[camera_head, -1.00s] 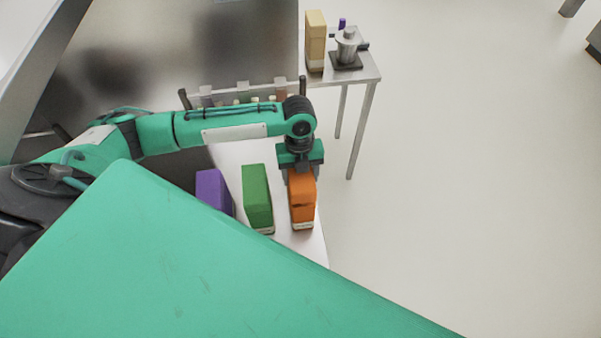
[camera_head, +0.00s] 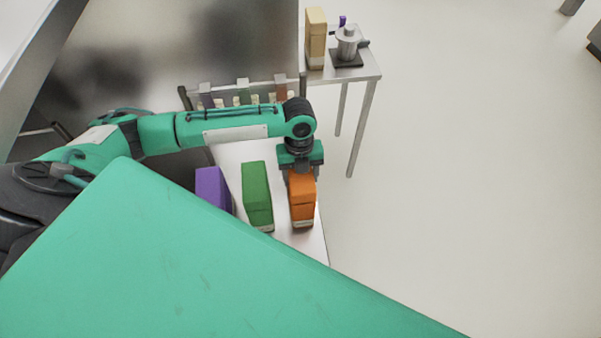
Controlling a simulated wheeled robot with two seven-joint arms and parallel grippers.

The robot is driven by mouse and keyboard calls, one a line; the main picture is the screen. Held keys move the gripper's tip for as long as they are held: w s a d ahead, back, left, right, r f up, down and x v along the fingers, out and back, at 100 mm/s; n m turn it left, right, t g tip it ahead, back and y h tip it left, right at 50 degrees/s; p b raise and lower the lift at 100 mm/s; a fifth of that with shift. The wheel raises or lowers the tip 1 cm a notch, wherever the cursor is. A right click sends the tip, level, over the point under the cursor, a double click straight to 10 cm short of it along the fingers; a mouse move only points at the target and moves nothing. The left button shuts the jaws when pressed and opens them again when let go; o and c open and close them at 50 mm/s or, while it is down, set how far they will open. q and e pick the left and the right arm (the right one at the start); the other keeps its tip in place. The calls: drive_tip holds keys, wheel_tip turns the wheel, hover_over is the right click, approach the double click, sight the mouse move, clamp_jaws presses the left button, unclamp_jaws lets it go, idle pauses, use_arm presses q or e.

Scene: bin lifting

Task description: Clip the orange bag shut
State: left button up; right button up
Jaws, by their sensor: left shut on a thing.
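The orange bag (camera_head: 303,207) stands upright on the pale table, at the right end of a row with a green bag (camera_head: 257,195) and a purple bag (camera_head: 211,190). My left gripper (camera_head: 301,172) points down at the top of the orange bag. Its fingers are shut on the bag's upper end, one on each side. The gripper body covers the far top edge of the bag, so I cannot see whether a clip is there. My right gripper is not in view.
A rack (camera_head: 242,93) with several small pale pieces stands behind the bags. A side table (camera_head: 366,73) holds a tan bag (camera_head: 315,42) and a metal grinder (camera_head: 347,45). Open floor lies to the right. My green body covers the lower left.

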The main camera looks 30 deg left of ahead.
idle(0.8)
use_arm(q)
drive_tip(key=shift+f, duration=0.15)
drive_tip(key=o, duration=1.4)
drive_tip(key=shift+p, duration=0.4)
wheel_tip(320, 180, up, 5)
drive_tip(key=p, duration=0.4)
drive_tip(key=shift+f, duration=0.1)
drive_tip(key=shift+r, duration=1.15)
